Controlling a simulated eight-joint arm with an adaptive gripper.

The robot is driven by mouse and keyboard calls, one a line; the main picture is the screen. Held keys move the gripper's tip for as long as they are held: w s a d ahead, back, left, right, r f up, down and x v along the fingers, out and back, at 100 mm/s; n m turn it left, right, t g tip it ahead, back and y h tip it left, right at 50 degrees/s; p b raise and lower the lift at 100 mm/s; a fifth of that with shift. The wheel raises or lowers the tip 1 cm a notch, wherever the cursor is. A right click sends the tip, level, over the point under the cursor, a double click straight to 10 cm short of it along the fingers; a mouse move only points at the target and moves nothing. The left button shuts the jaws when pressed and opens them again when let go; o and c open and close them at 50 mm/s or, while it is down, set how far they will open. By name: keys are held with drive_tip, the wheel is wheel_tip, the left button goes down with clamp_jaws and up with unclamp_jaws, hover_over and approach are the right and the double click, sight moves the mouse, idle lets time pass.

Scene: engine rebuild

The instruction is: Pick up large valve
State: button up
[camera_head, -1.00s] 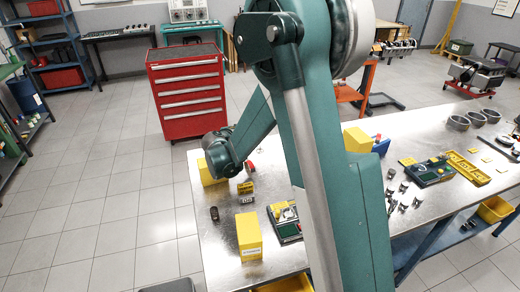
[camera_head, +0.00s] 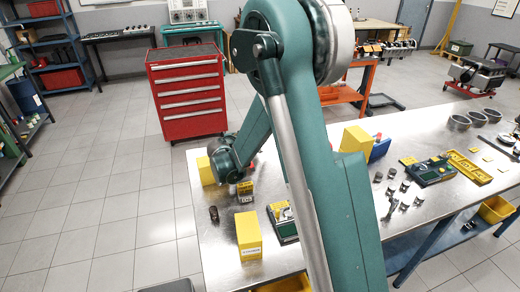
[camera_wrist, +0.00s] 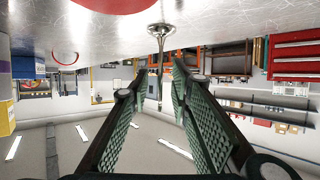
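A shiny metal valve (camera_wrist: 160,31) shows in the wrist view, which is upside down. It stands on its head on the steel bench, with its stem pointing away from the surface. My gripper (camera_wrist: 157,78) is open and empty. Its two green padded fingers are apart and point toward the valve, with the stem end roughly in line with the gap. The fingers do not appear to touch it. In the head view my arm hides the fingers, and I cannot make out the valve there.
Yellow boxes stand on the bench (camera_head: 228,272) at the front (camera_head: 249,236), the left edge (camera_head: 206,171) and behind my arm (camera_head: 354,141). A dark cylinder (camera_head: 214,214) is near the left edge. A red cabinet (camera_head: 188,92) stands on the floor behind.

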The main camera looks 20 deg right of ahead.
drive_tip(key=shift+w+d+f, duration=0.15)
drive_tip(key=shift+w+d, duration=0.1)
drive_tip(key=shift+w, duration=0.05)
idle(0.4)
clamp_jaws()
